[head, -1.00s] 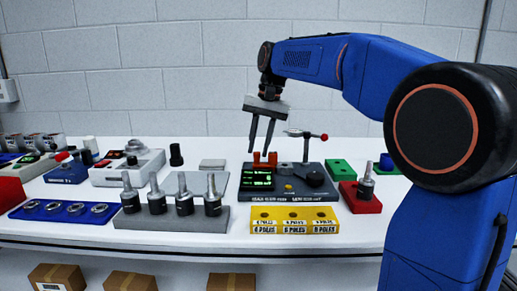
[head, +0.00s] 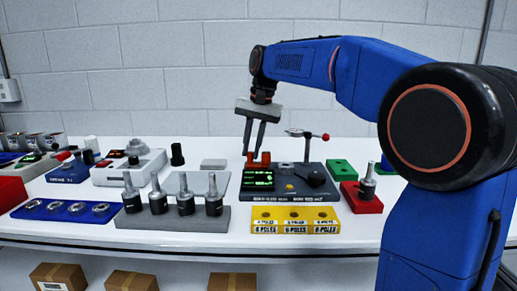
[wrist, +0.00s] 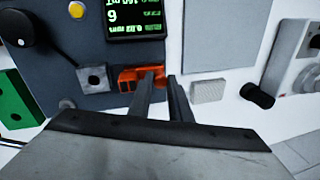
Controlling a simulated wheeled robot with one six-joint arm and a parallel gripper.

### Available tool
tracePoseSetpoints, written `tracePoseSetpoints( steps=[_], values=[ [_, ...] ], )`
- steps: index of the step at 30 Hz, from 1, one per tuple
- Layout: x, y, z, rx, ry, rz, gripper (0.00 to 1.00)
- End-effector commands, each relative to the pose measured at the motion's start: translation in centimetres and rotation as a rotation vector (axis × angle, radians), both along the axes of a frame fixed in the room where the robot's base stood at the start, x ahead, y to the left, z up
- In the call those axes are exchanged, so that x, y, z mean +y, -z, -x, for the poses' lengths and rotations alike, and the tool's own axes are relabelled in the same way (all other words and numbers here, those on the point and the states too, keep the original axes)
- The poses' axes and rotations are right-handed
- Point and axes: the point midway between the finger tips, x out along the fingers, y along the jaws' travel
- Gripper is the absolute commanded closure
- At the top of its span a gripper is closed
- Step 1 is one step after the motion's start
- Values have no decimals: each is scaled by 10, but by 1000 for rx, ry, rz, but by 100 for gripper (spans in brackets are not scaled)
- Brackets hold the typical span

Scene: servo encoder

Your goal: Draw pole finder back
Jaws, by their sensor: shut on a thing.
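An orange-red piece that looks like the pole finder (head: 253,164) sits at the back left of the dark test station (head: 290,193), behind its green-text screen (head: 258,180). It also shows in the wrist view (wrist: 128,75), beside the screen. My gripper (head: 252,152) reaches down from above with its two fingers at this orange piece. In the wrist view my gripper (wrist: 160,76) is shut on its end, and the fingers hide part of it. A grey block (head: 285,168) stands to its right on the station.
A red-knobbed lever (head: 324,137) stands at the station's back right. A yellow poles block (head: 295,219) lies in front. A grey rack of shafts (head: 170,217) stands left, a red block with a shaft (head: 361,200) right. A black cylinder (head: 177,155) stands at the back left.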

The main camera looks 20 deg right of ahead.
Motion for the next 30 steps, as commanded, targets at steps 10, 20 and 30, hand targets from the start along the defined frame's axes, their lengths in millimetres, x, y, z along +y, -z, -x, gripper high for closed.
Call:
tracePoseSetpoints(
  steps=[10,20,30],
  values=[
    [12,-1,-4,-2,0,-2,100],
    [12,0,-4,-2,0,-1,74],
    [7,-27,-2,-5,1,-1,74]
  ],
)
